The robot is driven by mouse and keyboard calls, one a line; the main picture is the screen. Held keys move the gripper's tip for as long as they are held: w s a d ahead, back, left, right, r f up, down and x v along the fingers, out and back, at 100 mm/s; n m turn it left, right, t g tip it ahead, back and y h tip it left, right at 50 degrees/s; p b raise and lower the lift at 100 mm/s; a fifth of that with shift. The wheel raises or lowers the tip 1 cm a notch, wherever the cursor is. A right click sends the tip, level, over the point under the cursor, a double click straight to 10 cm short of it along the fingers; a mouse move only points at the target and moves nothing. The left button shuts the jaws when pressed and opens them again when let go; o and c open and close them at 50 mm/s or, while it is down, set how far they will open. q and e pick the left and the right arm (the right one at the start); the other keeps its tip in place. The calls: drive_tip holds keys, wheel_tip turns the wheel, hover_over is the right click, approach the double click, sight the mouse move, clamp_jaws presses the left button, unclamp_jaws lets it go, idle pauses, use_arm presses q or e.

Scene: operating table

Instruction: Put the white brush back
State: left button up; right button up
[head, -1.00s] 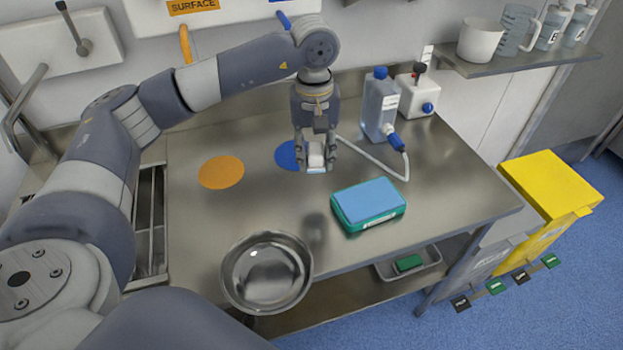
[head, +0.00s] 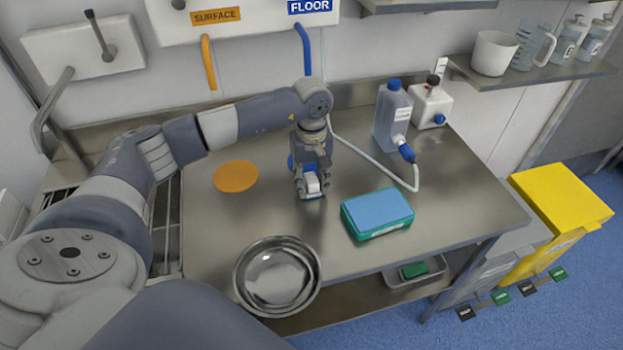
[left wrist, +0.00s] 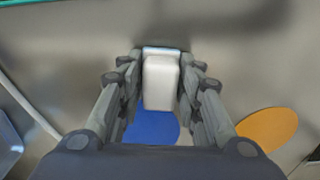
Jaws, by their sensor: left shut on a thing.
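My left gripper (head: 311,185) is over the steel table, shut on the white brush (head: 312,184). In the left wrist view the white brush (left wrist: 161,84) sits between both fingers of the left gripper (left wrist: 162,82), with a pale blue edge at its far end. A blue round spot (left wrist: 152,126) lies on the table below it. In the head view this spot is mostly hidden behind the gripper. I cannot tell whether the brush touches the table. My right gripper does not show.
An orange round spot (head: 236,176) lies left of the gripper. A teal box with a blue top (head: 377,212) is to the right, a steel bowl (head: 277,277) at the front. A bottle (head: 392,117) with a hose stands behind. SURFACE (head: 215,16) and FLOOR (head: 309,6) signs hang above hooks.

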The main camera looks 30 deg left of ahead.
sight(312, 178)
use_arm(q)
drive_tip(key=shift+f, duration=0.1)
drive_tip(key=shift+f+b, duration=0.15)
drive_tip(key=shift+b, duration=0.15)
drive_tip(key=o, duration=0.8)
drive_tip(key=shift+c, duration=0.2)
drive_tip(key=shift+o, duration=0.9)
drive_tip(key=shift+r, duration=0.25)
drive_tip(key=shift+w+r, duration=0.1)
drive_tip(key=shift+r, duration=0.1)
wheel_tip(312, 178, up, 11)
drive_tip(key=shift+f+b, duration=0.1)
drive_tip(key=shift+b, duration=0.85)
drive_tip(key=shift+r, duration=0.4)
